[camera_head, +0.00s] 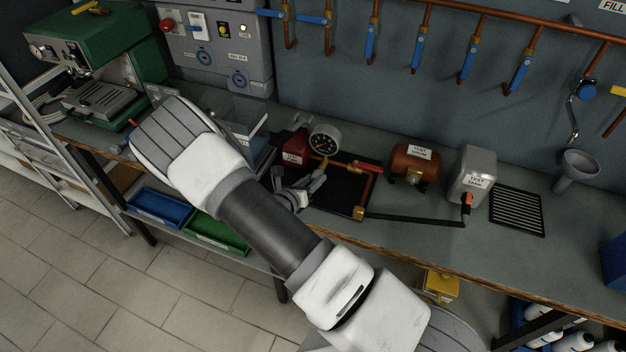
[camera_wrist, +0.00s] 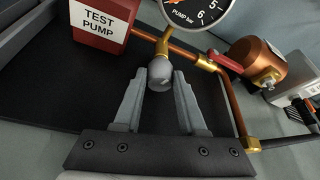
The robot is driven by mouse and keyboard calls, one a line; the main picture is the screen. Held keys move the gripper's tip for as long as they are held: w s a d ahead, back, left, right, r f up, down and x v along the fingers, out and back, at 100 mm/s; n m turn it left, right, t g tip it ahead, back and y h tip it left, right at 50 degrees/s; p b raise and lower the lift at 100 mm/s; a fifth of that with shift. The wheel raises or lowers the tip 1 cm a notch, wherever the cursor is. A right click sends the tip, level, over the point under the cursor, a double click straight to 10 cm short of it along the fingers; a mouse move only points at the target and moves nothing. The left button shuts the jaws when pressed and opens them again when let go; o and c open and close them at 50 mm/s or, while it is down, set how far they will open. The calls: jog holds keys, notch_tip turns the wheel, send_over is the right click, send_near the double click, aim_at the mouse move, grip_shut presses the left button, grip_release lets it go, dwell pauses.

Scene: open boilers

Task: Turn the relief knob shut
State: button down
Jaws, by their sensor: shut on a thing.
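The relief knob (camera_wrist: 160,76) is a small grey-white round knob on the brass fitting below the pressure gauge (camera_wrist: 196,8). My gripper (camera_wrist: 160,82) has one finger on each side of it, close against its sides, and is shut on it. In the head view my gripper (camera_head: 318,180) reaches down to the test rig, and the knob is hard to make out there. The red test pump box (camera_wrist: 102,20) stands left of the knob. The gauge, also in the head view (camera_head: 324,139), has a needle whose exact reading I cannot tell.
A red-handled valve (camera_wrist: 222,60) and copper pipe (camera_wrist: 232,95) lie close to the right. A copper test drum (camera_head: 415,163) and grey test tank (camera_head: 472,175) stand further right. A black drain grate (camera_head: 517,211) lies beyond. A clear bin (camera_head: 245,130) is left of the pump.

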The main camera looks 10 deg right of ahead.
jog(key=shift+c, duration=2.3)
grip_release()
jog(key=shift+s, duration=0.1)
jog(key=b+v, duration=0.1)
jog(key=v, duration=1.6)
jog(key=shift+a, duration=0.2)
